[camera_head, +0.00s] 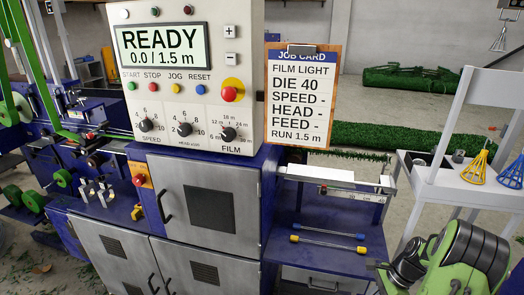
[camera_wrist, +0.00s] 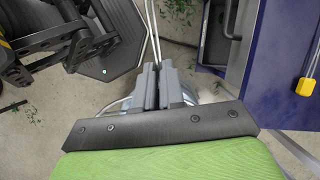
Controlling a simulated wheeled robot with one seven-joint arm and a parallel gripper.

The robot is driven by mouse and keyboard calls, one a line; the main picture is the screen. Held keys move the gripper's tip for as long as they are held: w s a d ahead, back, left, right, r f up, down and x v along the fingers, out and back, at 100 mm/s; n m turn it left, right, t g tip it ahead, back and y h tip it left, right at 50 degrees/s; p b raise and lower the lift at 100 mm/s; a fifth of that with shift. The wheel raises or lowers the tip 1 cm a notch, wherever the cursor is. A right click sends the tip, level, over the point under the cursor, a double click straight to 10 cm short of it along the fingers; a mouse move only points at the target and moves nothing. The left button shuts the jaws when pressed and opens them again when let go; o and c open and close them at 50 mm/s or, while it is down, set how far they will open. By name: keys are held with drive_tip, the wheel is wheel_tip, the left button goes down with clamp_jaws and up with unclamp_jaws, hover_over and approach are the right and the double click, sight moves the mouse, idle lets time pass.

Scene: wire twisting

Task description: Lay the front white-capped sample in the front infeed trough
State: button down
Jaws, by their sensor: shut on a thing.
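My gripper (camera_wrist: 151,72) is shut on a thin pale wire sample (camera_wrist: 152,28) in the wrist view. Two slender strands run up from between the fingertips and out of the top edge. Its end caps do not show, so I cannot confirm a white cap. In the head view my green arm is at the lower right, and the fingers do not show there. A narrow pale rail assembly (camera_head: 350,194) sits above the blue shelf (camera_head: 310,265). I cannot tell which part is the front infeed trough.
A yellow end (camera_wrist: 305,87) shows in the wrist view. A white rack (camera_head: 450,180) with wire cones stands right. The control cabinet (camera_head: 208,200) stands left.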

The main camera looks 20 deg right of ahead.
drive_tip(key=w+a+f+n+g+h, duration=0.1)
drive_tip(key=w+a+n+g, duration=0.1)
drive_tip(key=a+n, duration=0.5)
drive_tip(key=w+a+f+n+g+h, duration=0.1)
drive_tip(key=w+a+n+g+h, duration=0.1)
drive_tip(key=w+a+n, duration=0.2)
drive_tip(key=w+a+f+n+g+h, duration=0.1)
drive_tip(key=w+a+f+n+g, duration=0.1)
drive_tip(key=a+n, duration=0.8)
drive_tip(key=w+a, duration=0.1)
drive_tip(key=a, duration=0.5)
drive_tip(key=shift+w+a, duration=0.25)
drive_tip(key=shift+a, duration=0.15)
drive_tip(key=shift+d, duration=0.1)
